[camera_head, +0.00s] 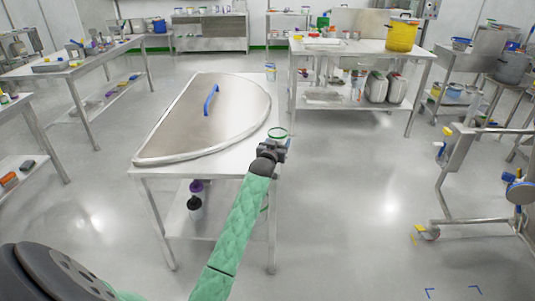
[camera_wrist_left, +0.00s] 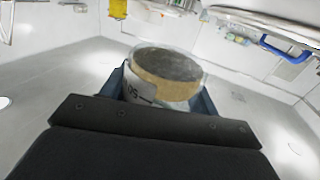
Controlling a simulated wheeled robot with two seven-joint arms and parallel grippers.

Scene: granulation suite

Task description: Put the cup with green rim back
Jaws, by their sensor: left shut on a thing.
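The cup with green rim (camera_head: 277,134) is at the tip of my left arm in the head view, by the right edge of the near steel table. My left gripper (camera_head: 271,149) is shut on it. In the left wrist view the cup (camera_wrist_left: 165,80) sits between the two blue-grey fingers (camera_wrist_left: 163,95). It looks clear, with a grey and tan filling and dark lettering on its side, and its lower part is hidden by the gripper. My right gripper is in neither view.
A large half-round steel lid (camera_head: 190,125) with a blue handle (camera_head: 211,100) covers most of the near table (camera_head: 215,160). Dark bottles (camera_head: 195,207) stand on its lower shelf. A second table (camera_head: 365,47) behind right holds a yellow bucket (camera_head: 401,35).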

